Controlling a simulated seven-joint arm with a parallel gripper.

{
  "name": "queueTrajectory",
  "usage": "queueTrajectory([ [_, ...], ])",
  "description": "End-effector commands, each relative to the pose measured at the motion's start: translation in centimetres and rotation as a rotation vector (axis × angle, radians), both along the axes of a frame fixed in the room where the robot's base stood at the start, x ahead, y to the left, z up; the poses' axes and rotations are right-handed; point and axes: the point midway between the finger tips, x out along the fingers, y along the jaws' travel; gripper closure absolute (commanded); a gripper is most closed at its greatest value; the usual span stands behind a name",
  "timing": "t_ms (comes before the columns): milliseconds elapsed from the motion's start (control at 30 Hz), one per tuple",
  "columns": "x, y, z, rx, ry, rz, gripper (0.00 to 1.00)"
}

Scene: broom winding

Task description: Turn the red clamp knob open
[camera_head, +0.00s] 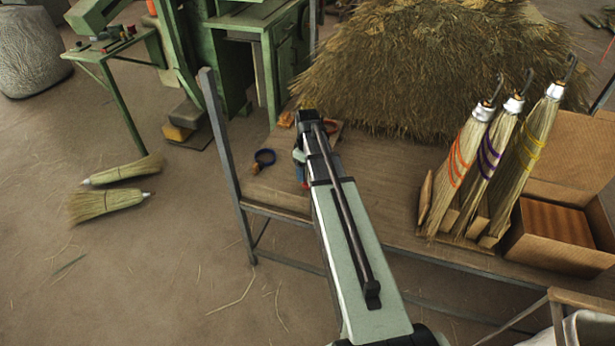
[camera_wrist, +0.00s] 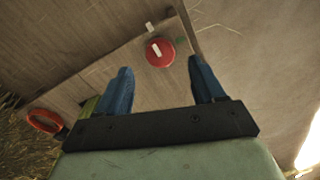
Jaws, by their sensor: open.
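The red clamp knob (camera_wrist: 160,54) shows in the wrist view as a round red disc with a pale bar across its top. It sits on a light board (camera_wrist: 120,72) on the wooden bench. My gripper (camera_wrist: 159,66) is open, with its two blue fingers spread apart to the left and right below the knob in the picture. The knob lies just past the fingertips, roughly centred between them, and nothing is held. I cannot tell the height gap to the knob. In the head view my arm hides most of the gripper and the knob cannot be made out clearly.
An orange-red ring-shaped item (camera_wrist: 45,121) lies left of the fingers. A metal post (camera_head: 222,130) rises at the bench's left end.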

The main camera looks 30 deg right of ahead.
Motion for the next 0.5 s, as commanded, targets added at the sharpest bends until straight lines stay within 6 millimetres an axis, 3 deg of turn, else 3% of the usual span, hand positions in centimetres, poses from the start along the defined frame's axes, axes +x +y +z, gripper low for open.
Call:
queueTrajectory([
  [300, 0.0, 0.0, 5.2, -0.001, -0.002, 0.000, 0.32],
  [500, 0.0, 0.0, 7.4, -0.001, 0.000, 0.000, 0.32],
])
